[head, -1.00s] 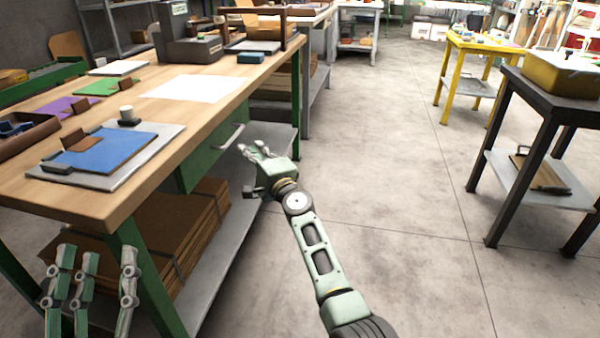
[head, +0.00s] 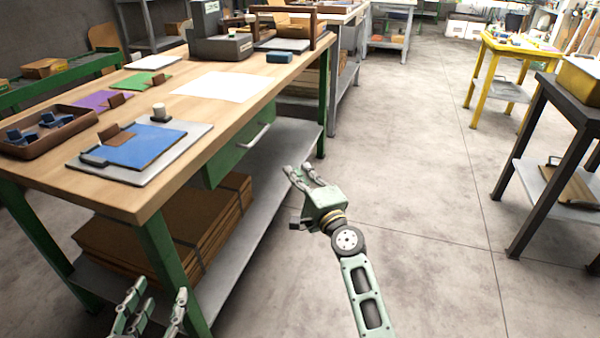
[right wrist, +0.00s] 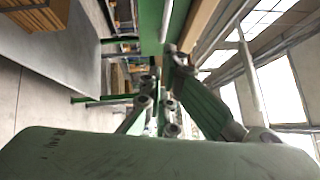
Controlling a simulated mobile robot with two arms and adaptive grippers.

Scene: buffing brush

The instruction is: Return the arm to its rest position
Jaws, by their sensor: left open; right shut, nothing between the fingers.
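My right gripper (head: 300,170) is shut and empty. In the head view it hangs over the floor just right of the workbench (head: 150,195), apart from the drawer handle as seen there. My right arm reaches up to it from the bottom edge. In the right wrist view its finger links (right wrist: 165,105) show, with green bench parts beyond them. My left gripper (head: 153,298) is open at the bottom left, in front of the bench's lower shelf. Its palm and arm are cut off by the picture edge.
The bench top holds a blue sheet on a grey board (head: 180,150), a brown tray (head: 85,137) and a white sheet (head: 222,86). Cardboard (head: 190,225) lies on its lower shelf. A dark stand (head: 540,110) is at right. Open floor (head: 430,200) lies between.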

